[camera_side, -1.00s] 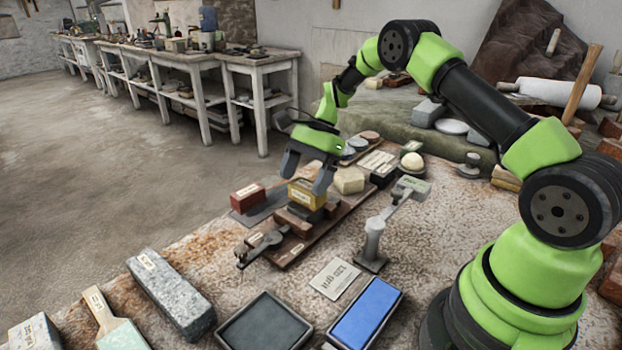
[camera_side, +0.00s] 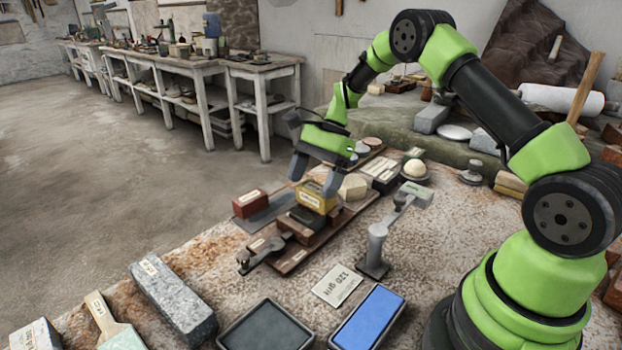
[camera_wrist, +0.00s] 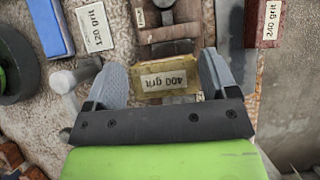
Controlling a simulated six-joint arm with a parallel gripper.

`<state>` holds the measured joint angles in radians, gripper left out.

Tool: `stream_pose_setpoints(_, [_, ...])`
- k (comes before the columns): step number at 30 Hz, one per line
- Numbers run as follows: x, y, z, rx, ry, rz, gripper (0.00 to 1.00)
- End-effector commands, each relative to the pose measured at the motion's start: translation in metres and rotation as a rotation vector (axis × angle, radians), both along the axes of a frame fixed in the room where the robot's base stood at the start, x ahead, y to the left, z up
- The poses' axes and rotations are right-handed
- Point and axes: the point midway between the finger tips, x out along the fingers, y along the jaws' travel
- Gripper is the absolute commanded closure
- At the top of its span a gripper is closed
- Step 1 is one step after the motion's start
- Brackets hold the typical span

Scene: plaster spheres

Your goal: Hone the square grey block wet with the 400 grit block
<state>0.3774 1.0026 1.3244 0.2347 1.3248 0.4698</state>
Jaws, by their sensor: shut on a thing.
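My gripper (camera_side: 315,181) is shut on the yellow 400 grit block (camera_side: 317,198), one finger on each side. The wrist view shows the block's 400 grit label (camera_wrist: 165,80) between the fingers. The block is at the far side of a wooden clamp on a brown board (camera_side: 290,263). A dark, squarish block (camera_side: 306,218), which looks like the grey block, sits in the clamp just in front of the yellow one. I cannot tell whether the two touch, or whether the dark top is wet.
A red 240 grit block (camera_side: 249,203) stands left of the board. A grey stand with an arm (camera_side: 376,245) rises close on its right. In front are a 120 grit card (camera_side: 337,285), a blue-filled tray (camera_side: 368,316), a dark tray (camera_side: 265,328) and a long grey stone (camera_side: 172,300).

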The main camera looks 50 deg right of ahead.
Motion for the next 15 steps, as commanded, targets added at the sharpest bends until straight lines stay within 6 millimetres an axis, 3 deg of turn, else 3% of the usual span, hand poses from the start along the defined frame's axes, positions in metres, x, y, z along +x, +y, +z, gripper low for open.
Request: stream_pose_setpoints(15, [0.0003,0.0,-0.0038,0.0,-0.001,0.001,0.47])
